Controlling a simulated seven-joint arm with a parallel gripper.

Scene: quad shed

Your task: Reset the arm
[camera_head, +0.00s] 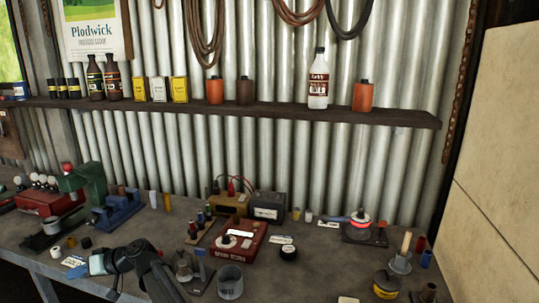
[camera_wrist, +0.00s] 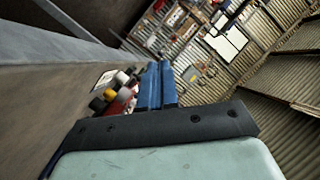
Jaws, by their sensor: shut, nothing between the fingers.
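My gripper (camera_wrist: 158,78) shows in the wrist view as two blue fingers side by side, shut, with nothing between them. In the head view my gripper (camera_head: 80,270) is at the lower left, by the bench's front edge, pointing left. My dark arm (camera_head: 158,278) reaches up to it from the bottom of the picture. No object is held.
The grey bench (camera_head: 320,275) carries a green press (camera_head: 84,185), a blue vice (camera_head: 118,212), a red box (camera_head: 232,240), a metal cup (camera_head: 230,282) and a burner with a glowing ring (camera_head: 362,224). A shelf (camera_head: 260,107) of bottles and tins hangs behind. Bare bench lies right of the cup.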

